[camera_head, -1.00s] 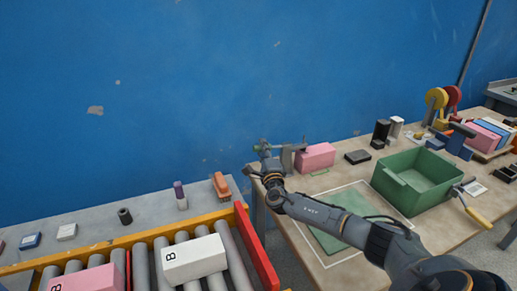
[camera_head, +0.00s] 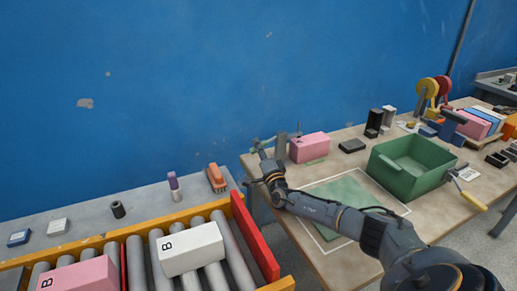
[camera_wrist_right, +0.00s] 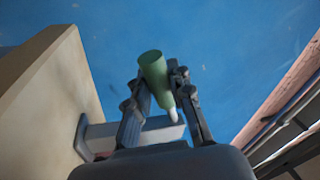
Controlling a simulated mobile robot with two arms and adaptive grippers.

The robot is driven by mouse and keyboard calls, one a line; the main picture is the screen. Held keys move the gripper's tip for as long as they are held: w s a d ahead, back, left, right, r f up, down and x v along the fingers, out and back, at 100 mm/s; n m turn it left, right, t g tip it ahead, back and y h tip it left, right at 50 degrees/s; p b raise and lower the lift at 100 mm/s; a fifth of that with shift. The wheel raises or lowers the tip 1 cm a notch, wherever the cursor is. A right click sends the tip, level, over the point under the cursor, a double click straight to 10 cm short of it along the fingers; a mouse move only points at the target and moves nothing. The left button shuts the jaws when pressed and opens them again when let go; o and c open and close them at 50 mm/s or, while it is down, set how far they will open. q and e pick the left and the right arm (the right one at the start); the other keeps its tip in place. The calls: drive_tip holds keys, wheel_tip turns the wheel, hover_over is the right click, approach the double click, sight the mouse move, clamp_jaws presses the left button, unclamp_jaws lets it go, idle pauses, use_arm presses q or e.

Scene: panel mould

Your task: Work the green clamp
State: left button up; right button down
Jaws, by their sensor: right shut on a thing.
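The green clamp handle (camera_wrist_right: 157,80) is a tapered green grip with a pale tip, between the two fingers of my right gripper (camera_wrist_right: 164,92) in the right wrist view. The fingers are shut on it. In the head view, my right gripper (camera_head: 261,146) is at the back left corner of the wooden table, and a small green part shows there. A grey upright bracket (camera_head: 281,147) stands just right of it, beside a pink block (camera_head: 310,147). My arm and fingers hide part of the clamp. My left gripper is not in view.
A green bin (camera_head: 410,170) and a green mat (camera_head: 340,195) are on the table (camera_head: 320,255). A black block (camera_head: 352,146) lies behind them. A roller conveyor with a white block (camera_head: 190,250) stands at left. The blue wall is close behind.

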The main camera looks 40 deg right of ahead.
drive_tip(key=shift+f, duration=0.1)
drive_tip(key=c, duration=1.2)
unclamp_jaws()
drive_tip(key=shift+o, duration=0.2)
drive_tip(key=shift+s+a+f, duration=0.1)
drive_tip(key=shift+s+f, duration=0.05)
drive_tip(key=shift+s, duration=0.25)
drive_tip(key=r+v, duration=0.1)
drive_tip(key=v, duration=0.3)
drive_tip(key=r+v, duration=0.1)
drive_tip(key=v, duration=0.8)
drive_tip(key=shift+s+a+r, duration=0.2)
drive_tip(key=shift+s+r, duration=0.1)
drive_tip(key=shift+s, duration=0.4)
